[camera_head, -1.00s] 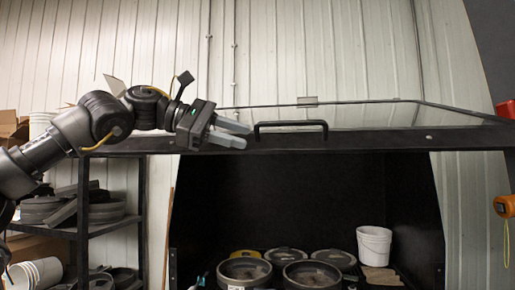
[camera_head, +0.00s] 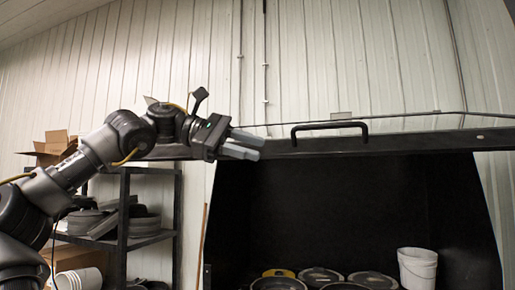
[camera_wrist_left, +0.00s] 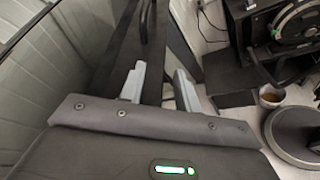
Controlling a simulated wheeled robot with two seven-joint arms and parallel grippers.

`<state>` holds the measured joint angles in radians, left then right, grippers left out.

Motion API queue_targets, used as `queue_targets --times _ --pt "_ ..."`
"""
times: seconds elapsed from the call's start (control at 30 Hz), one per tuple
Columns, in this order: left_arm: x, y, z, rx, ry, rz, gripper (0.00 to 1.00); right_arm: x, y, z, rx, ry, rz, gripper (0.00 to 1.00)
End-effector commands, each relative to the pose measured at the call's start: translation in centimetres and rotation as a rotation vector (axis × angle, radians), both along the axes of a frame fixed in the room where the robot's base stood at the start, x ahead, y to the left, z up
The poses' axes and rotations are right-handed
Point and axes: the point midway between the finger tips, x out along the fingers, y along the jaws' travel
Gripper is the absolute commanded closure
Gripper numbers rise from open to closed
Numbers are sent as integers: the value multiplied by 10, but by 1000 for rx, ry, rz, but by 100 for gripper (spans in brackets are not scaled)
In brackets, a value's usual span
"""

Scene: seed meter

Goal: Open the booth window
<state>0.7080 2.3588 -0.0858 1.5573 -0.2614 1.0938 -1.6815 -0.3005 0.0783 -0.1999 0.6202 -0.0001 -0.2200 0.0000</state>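The booth window is a panel with a dark frame (camera_head: 400,144), standing raised above the black booth opening. It is seen almost edge-on in the head view. A black bar handle (camera_head: 329,128) sits on its front edge; a dark bar, likely this handle, also shows at the top of the left wrist view (camera_wrist_left: 145,20). My left gripper (camera_head: 262,146) is at the left part of the window's front edge, left of the handle. Its two grey fingers are apart in the left wrist view (camera_wrist_left: 160,82), with nothing seen gripped between them. Whether they touch the frame is unclear. My right gripper is out of view.
Dark round tubs (camera_head: 279,284) and a white bucket (camera_head: 417,268) stand inside the booth. A black shelf unit (camera_head: 124,215) with stacked parts and a cardboard box (camera_head: 52,144) is at the left. The ribbed wall behind is clear above the window.

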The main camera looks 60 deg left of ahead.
Motion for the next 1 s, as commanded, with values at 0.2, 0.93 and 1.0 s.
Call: queue_targets --times 0.2,0.93,1.0 --pt "-14 9 5 -1 -1 2 67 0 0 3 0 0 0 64" --pt "-58 36 20 -1 -1 0 67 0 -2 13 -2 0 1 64" --pt "-62 39 21 0 -1 1 67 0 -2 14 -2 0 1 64"
